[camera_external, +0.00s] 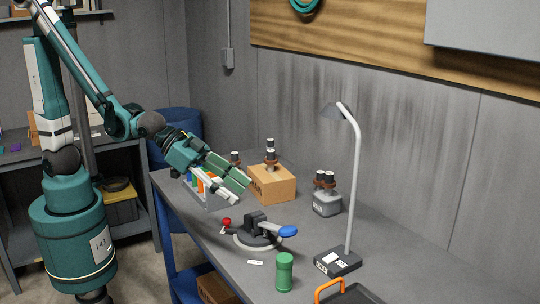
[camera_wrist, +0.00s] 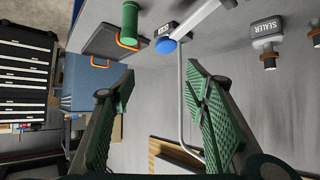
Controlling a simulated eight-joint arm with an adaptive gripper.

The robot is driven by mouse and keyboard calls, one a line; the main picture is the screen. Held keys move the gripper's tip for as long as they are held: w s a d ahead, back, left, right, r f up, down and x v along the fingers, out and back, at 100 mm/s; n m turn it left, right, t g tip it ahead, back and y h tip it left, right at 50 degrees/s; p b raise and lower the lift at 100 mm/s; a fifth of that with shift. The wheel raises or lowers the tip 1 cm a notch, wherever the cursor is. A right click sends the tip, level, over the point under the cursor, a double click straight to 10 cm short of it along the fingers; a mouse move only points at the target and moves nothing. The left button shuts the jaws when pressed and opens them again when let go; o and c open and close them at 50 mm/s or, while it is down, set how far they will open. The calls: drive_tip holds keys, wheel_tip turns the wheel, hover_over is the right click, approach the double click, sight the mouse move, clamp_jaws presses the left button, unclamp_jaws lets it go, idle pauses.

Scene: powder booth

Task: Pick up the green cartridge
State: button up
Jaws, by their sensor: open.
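The green cartridge (camera_external: 284,272) is a short green cylinder with a ridged upper part. It stands upright near the front edge of the grey table in the external view. It also shows at the top of the wrist view (camera_wrist: 130,20), ahead of the fingertips and left of centre. My gripper (camera_external: 237,190) is open and empty, with green pads. It is above the table, up and left of the cartridge and well apart from it. In the wrist view its two fingers (camera_wrist: 160,78) stand wide apart with nothing between them.
A clamp-like device with a blue-tipped handle (camera_external: 287,231) and a desk lamp (camera_external: 354,190) flank the cartridge. A dark case with an orange handle (camera_external: 328,286) is close to its right. A cardboard box (camera_external: 272,184) and a grey sealer container (camera_external: 327,204) stand farther back.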

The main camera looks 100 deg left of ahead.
drive_tip(key=t+h+b, duration=0.1)
drive_tip(key=t+b, duration=0.1)
drive_tip(key=b, duration=0.5)
approach(284, 268)
drive_tip(key=a, duration=0.1)
drive_tip(key=w+a+f, duration=0.1)
drive_tip(key=a, duration=0.1)
drive_tip(key=shift+f+m, duration=0.2)
drive_tip(key=shift+m, duration=0.2)
drive_tip(key=shift+w+d+f+b, duration=0.3)
drive_tip(key=shift+d+f, duration=0.1)
drive_tip(key=shift+f, duration=0.2)
drive_tip(key=shift+x, duration=1.25)
drive_tip(key=shift+b+x, duration=0.95)
drive_tip(key=shift+x, duration=1.65)
drive_tip(key=shift+c, duration=0.3)
drive_tip(key=c, duration=1)
